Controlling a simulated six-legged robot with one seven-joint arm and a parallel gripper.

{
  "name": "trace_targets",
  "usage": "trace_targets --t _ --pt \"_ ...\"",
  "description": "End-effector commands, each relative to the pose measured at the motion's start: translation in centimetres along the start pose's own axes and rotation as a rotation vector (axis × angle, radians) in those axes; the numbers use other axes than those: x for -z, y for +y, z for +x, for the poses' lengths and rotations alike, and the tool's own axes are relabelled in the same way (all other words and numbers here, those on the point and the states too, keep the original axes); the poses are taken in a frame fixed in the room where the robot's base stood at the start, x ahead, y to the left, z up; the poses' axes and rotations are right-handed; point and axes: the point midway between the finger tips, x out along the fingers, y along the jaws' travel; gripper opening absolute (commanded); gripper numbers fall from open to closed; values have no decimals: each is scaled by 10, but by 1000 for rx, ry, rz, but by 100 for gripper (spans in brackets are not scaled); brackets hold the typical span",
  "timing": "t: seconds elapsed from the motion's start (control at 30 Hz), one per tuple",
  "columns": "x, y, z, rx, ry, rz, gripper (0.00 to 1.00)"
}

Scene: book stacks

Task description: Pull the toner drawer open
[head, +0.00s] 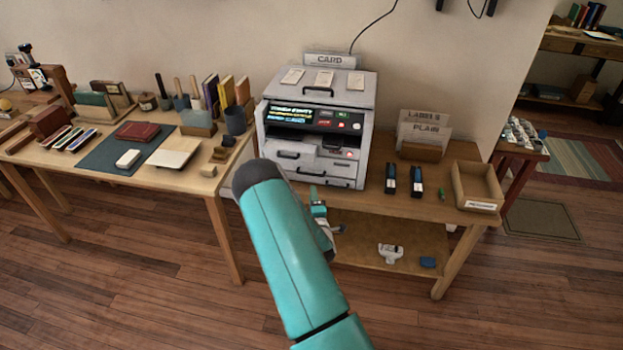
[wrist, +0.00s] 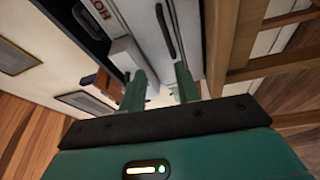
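The white printer (head: 317,135) stands on a wooden table, with its display panel and dark drawer handles facing me. Its lower front has stacked drawers; one dark handle (head: 288,155) shows at the left and a lower drawer front (head: 335,182) below it. I cannot read which one is the toner drawer. My gripper (wrist: 160,82) is open, its two green fingers apart with nothing held between them. In the wrist view a dark drawer handle (wrist: 166,30) lies beyond the fingertips, apart from them. In the head view my arm mostly hides the gripper, low in front of the printer.
Two dark cartridges (head: 404,180) and an open wooden tray (head: 477,186) sit right of the printer. A lower shelf (head: 375,252) holds a white item (head: 390,253) and a blue one. A craft table (head: 110,180) stands at left. The floor in front is clear.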

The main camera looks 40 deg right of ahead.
Motion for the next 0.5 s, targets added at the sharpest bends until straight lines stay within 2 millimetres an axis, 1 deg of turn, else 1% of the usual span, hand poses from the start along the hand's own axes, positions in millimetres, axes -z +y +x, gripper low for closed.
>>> trace_targets --t 0.03,0.1,0.2,0.27,0.37,0.5 --pt "-9 -13 -9 -17 15 -48 33" --pt "-15 -21 -17 -48 37 -97 33" --pt "-20 -28 -26 -75 57 -142 33" --pt "-21 -30 -27 -84 64 -154 33" --pt "-21 -30 -22 -90 66 -158 33" --pt "-19 -27 -3 -91 66 -156 33"
